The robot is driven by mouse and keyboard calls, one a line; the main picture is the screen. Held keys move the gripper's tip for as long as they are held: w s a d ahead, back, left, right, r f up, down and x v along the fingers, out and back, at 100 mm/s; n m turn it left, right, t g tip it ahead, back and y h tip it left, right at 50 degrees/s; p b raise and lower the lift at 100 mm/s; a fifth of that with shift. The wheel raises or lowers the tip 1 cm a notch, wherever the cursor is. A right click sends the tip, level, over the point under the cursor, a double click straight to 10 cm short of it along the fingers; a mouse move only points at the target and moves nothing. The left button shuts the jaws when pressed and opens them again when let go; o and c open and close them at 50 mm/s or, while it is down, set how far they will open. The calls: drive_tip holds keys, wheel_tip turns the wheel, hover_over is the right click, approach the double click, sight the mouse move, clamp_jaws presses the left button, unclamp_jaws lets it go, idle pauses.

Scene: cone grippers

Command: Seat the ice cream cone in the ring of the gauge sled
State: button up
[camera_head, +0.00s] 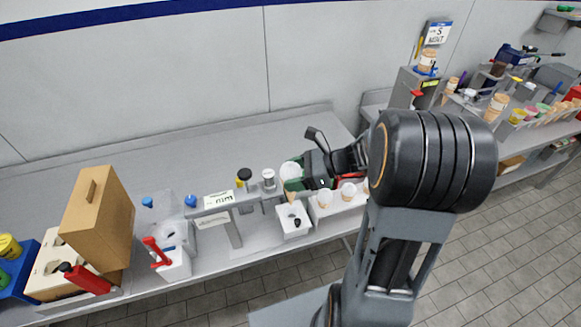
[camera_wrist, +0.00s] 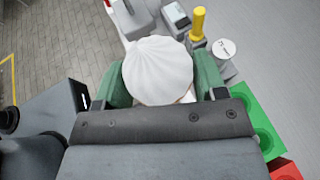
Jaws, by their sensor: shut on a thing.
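My gripper (camera_head: 297,186) is shut on the ice cream cone (camera_head: 290,171), which has a white swirled top and a tan cone below. In the wrist view the white top (camera_wrist: 158,66) sits between the green jaws of my gripper (camera_wrist: 163,84); the cone part is mostly hidden under it. In the head view the cone hangs upright, or close to it, above a white block (camera_head: 285,231) with a dark knob on its front. This block seems to be the gauge sled. I cannot make out its ring, nor whether the cone touches it.
A grey gauge frame with an "mm" sign (camera_head: 218,200) stands left of the white block. A yellow-topped post (camera_wrist: 198,22) and a round white-topped piece (camera_wrist: 224,48) stand close by. A tan box (camera_head: 96,215) is far left. The bench behind is clear.

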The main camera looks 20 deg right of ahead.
sight(293, 194)
drive_tip(key=shift+w+f, duration=0.2)
drive_tip(key=shift+w, duration=0.1)
drive_tip(key=shift+s+f+b, duration=0.1)
drive_tip(key=shift+f+b, duration=0.25)
drive_tip(key=shift+b, duration=0.25)
drive_tip(key=shift+f+b, duration=3.05)
drive_tip(key=shift+f, duration=0.85)
drive_tip(key=shift+d+f+b, duration=0.2)
drive_tip(key=shift+f+b, duration=0.75)
drive_tip(key=shift+f, duration=0.55)
drive_tip(key=o, duration=0.8)
drive_tip(key=v, duration=1.4)
drive_tip(key=shift+b, duration=0.4)
drive_tip(key=shift+a, duration=0.1)
